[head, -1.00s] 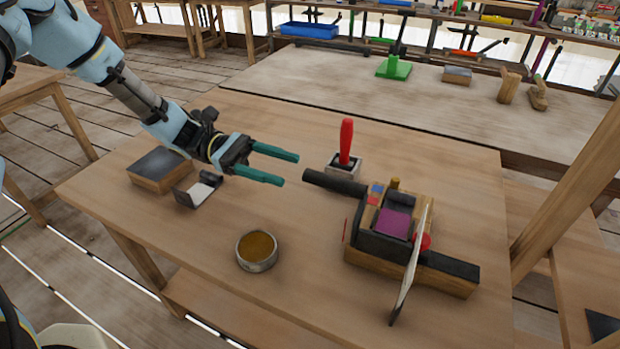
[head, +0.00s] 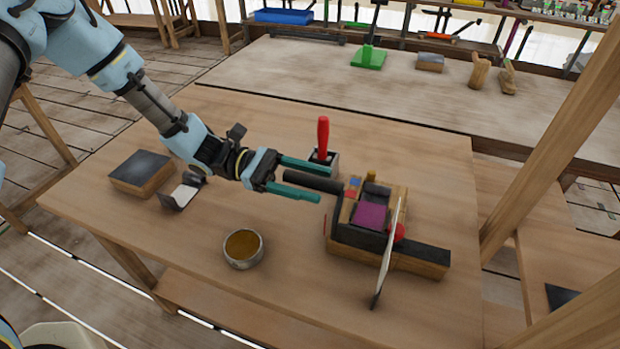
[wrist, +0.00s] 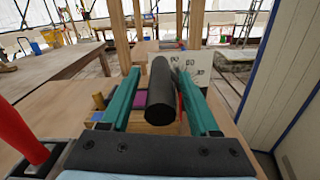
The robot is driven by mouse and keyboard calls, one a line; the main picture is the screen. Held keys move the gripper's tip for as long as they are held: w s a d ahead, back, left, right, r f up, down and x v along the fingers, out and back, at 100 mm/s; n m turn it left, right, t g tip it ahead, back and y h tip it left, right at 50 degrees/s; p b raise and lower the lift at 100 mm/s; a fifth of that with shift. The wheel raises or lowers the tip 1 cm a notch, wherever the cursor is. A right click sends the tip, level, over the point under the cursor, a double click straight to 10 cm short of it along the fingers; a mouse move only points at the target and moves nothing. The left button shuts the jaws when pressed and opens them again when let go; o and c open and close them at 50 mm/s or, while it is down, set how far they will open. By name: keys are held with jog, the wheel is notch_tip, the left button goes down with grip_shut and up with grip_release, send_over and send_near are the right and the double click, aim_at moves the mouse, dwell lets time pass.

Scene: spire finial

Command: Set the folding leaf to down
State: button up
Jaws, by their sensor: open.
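A wooden device (head: 420,267) with black parts and a purple block (head: 370,215) stands on the table. A thin pale plate (head: 386,262), which may be the folding leaf, stands upright, slightly tilted, on its right side. A plate with markings (wrist: 194,68) shows behind the device in the wrist view. A black round bar (head: 312,180) juts left from the device. My gripper (head: 324,184) is open, with its teal fingers on either side of this bar. In the wrist view the bar (wrist: 161,92) lies between the fingers; I cannot tell whether they touch it.
A red-handled tool (head: 323,138) stands in a small block just behind my gripper. A round tin (head: 243,249) is in front. A dark-topped block (head: 144,172) and a small metal stand (head: 181,193) lie at left. The table's front right is clear.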

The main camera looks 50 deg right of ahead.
jog(key=shift+c, duration=0.2)
grip_shut()
dwell(1.1)
